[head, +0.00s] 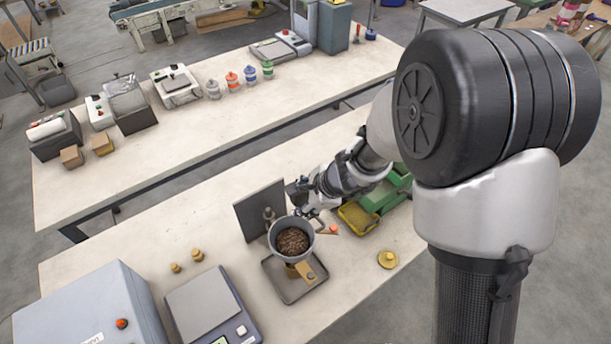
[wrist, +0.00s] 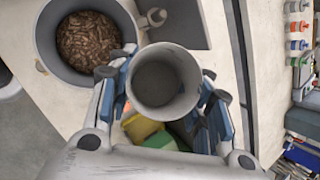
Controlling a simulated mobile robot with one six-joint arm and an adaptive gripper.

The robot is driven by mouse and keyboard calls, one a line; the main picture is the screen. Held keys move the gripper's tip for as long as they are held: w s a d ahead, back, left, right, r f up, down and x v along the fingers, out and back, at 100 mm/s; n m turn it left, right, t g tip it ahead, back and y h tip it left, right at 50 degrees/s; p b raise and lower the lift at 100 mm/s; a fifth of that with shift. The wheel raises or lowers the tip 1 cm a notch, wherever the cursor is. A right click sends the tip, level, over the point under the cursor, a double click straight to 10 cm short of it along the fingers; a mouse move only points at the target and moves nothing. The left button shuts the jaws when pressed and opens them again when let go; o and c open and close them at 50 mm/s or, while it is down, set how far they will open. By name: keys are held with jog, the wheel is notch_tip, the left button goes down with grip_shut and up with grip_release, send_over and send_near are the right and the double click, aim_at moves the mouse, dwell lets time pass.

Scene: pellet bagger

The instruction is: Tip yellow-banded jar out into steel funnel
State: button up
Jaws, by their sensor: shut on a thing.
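My gripper (wrist: 165,105) is shut on a pale grey jar (wrist: 164,104), with one blue-padded finger on each side. In the wrist view the jar's round mouth faces the camera, and the inside I can see is bare grey. I cannot make out a yellow band on it. The steel funnel (head: 292,256) stands beside the jar and holds brown pellets; it also shows at the upper left of the wrist view (wrist: 50,62). In the head view my gripper (head: 312,214) is just right of the funnel's rim, and the jar is mostly hidden.
A tray (head: 283,287) lies under the funnel, with an upright dark plate (head: 258,208) behind it. Yellow (head: 357,218) and green (head: 398,186) bins and a yellow lid (head: 387,260) lie to the right. A scale (head: 205,302) stands left. Several colour-banded jars (head: 250,75) stand on the far bench.

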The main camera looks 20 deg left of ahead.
jog(key=shift+w+d+r+m+g+p, duration=0.15)
jog(key=shift+w+g+p, duration=0.35)
jog(key=shift+p, duration=1.65)
jog(key=shift+w+r+m+g+p, duration=0.15)
jog(key=shift+w+g+p, duration=0.3)
jog(key=shift+p, duration=1.7)
jog(key=shift+f+g+p, duration=0.25)
jog(key=shift+f+p, duration=0.05)
jog(key=shift+p, duration=0.7)
jog(key=shift+w+d+f, duration=0.1)
